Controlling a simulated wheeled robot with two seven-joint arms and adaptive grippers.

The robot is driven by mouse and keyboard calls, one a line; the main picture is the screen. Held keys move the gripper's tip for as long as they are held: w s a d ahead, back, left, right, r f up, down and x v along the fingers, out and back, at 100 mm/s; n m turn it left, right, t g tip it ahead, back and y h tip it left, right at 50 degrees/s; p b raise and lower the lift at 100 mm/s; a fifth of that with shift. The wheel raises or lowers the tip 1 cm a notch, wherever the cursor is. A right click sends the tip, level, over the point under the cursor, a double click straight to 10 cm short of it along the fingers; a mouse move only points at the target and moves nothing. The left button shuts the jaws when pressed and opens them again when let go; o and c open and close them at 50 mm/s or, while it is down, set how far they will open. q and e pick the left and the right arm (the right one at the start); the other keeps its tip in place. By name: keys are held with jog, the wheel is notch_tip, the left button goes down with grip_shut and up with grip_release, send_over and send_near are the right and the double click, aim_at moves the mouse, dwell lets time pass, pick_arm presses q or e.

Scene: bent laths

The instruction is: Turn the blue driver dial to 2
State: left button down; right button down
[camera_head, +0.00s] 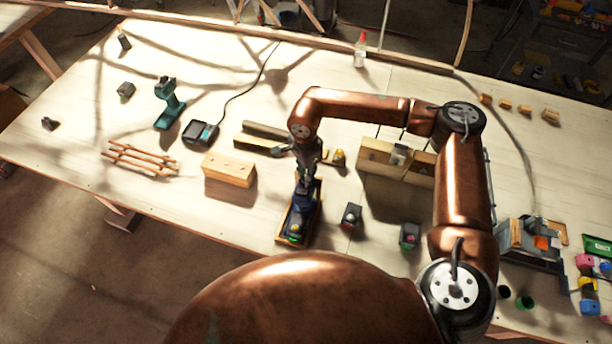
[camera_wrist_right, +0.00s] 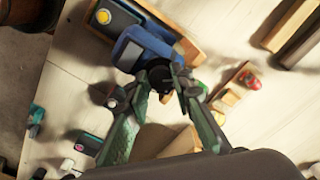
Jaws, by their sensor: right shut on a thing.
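The blue driver (camera_head: 303,203) stands in a shallow wooden tray (camera_head: 318,205) at the front middle of the bench. In the right wrist view its blue body (camera_wrist_right: 143,45) lies just beyond my fingers. My right gripper (camera_head: 308,174) reaches down over the driver's upper end. In the right wrist view the fingers of my right gripper (camera_wrist_right: 163,82) close around a dark, round part (camera_wrist_right: 160,76) at the driver's end, apparently its dial. The fingers cover much of it, and I cannot read any number or mark on it. My left gripper is not in view.
A wooden block (camera_head: 229,170) stands left of the tray. Two small dark boxes with buttons, one of them here (camera_head: 351,215), stand to its right. A teal drill (camera_head: 168,103) and charger (camera_head: 200,133) stand farther back left.

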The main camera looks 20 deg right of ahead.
dwell(0.3)
jog(key=c, duration=1.7)
grip_release()
notch_tip(320, 180, up, 12)
jog(key=shift+r, duration=0.1)
